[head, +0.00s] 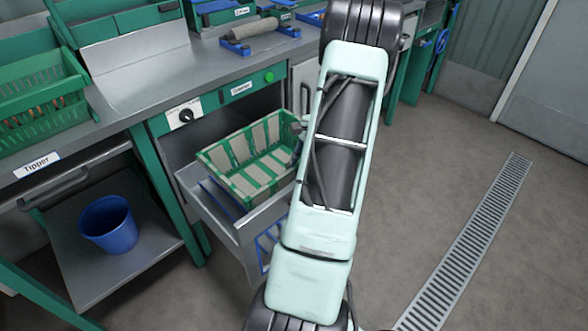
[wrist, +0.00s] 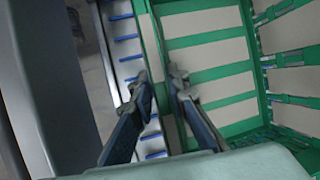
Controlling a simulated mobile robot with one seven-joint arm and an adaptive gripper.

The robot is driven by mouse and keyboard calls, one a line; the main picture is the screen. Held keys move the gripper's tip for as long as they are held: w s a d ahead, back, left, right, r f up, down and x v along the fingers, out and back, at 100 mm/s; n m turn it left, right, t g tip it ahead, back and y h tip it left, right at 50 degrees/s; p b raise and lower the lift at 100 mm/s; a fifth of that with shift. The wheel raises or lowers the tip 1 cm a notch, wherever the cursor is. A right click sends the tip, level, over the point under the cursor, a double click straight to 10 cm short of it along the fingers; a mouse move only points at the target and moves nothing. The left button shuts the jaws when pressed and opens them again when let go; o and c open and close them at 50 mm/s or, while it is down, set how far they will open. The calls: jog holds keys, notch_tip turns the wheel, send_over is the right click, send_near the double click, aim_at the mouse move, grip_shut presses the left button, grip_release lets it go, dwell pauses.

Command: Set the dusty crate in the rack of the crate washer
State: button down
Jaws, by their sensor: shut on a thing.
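The dusty crate (head: 232,187) is green with beige, dust-covered panels and looks empty. In the head view it is over the pulled-out drawer of the washer, roughly level; I cannot tell whether its base touches the rack. The rack (head: 217,196) with blue prongs shows beside the crate's left side. In the wrist view my gripper (wrist: 162,88) is shut on the rim of the crate (wrist: 148,40), one finger on each side of the wall. Blue prongs of the rack (wrist: 127,37) show left of that wall. In the head view my arm hides the gripper and the crate's right end.
The washer's counter (head: 150,80) has a dial and a green button on its front. A blue bucket (head: 108,224) stands on the shelf at left, under the Tipper label. A green basket (head: 40,95) stands above. Open floor with a drain grate (head: 470,240) lies right.

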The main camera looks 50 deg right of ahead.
notch_tip(320, 180, down, 7)
jog(key=b, duration=0.3)
dwell(0.4)
dwell(0.6)
jog(key=c, duration=1.8)
grip_release()
jog(key=shift+c, duration=1.6)
jog(key=shift+r, duration=0.1)
jog(key=shift+r+p, duration=5.2)
jog(key=shift+r, duration=2.25)
